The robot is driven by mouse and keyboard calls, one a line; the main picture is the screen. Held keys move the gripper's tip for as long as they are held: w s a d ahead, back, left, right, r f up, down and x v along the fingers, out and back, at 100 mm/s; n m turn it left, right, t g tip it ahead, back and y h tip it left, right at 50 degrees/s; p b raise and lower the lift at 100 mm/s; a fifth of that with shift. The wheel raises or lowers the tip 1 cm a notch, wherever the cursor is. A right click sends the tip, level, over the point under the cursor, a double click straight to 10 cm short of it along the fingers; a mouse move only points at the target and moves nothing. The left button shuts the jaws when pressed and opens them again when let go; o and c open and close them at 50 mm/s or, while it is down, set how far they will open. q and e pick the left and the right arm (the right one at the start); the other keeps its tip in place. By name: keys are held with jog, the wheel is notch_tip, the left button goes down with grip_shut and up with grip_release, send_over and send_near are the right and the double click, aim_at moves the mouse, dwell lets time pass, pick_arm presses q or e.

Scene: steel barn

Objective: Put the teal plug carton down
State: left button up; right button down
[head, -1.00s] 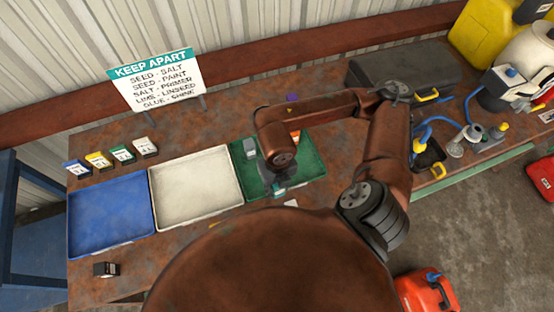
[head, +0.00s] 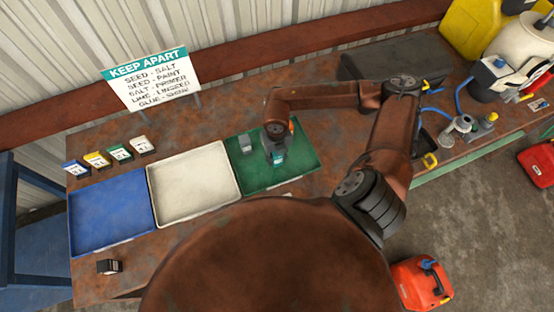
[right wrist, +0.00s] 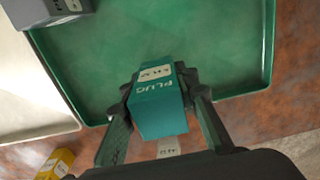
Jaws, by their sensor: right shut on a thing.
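The teal plug carton (right wrist: 160,110) is between the fingers of my right gripper (right wrist: 162,92), which is shut on it. Its "PLUG" lettering faces the wrist camera. In the head view the carton (head: 279,158) shows just below my right gripper (head: 275,150), over the green tray (head: 298,171). In the right wrist view the carton overlaps the front rim of the green tray (right wrist: 240,60). I cannot tell whether its bottom touches the tray. My left gripper is not in view.
A grey box (head: 245,145) stands in the green tray, left of the carton. The white tray (head: 190,185) and blue tray (head: 108,210) are empty. A yellow carton (right wrist: 56,163) lies in front of the trays. A dark box (head: 109,267) stands front left. A sign (head: 150,78) stands behind.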

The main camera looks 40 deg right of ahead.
aim_at(277, 160)
jog(key=shift+w+d+f, duration=0.1)
jog(key=shift+f, duration=0.15)
notch_tip(277, 160, down, 3)
jog(key=shift+w+r+p, duration=0.1)
jog(key=shift+p, duration=0.45)
jog(key=shift+f, duration=0.2)
jog(key=shift+f, duration=0.1)
jog(key=c, duration=1.5)
grip_release()
jog(key=shift+r, duration=0.25)
notch_tip(277, 160, up, 12)
jog(key=shift+f+b, duration=0.1)
jog(key=shift+b, duration=0.8)
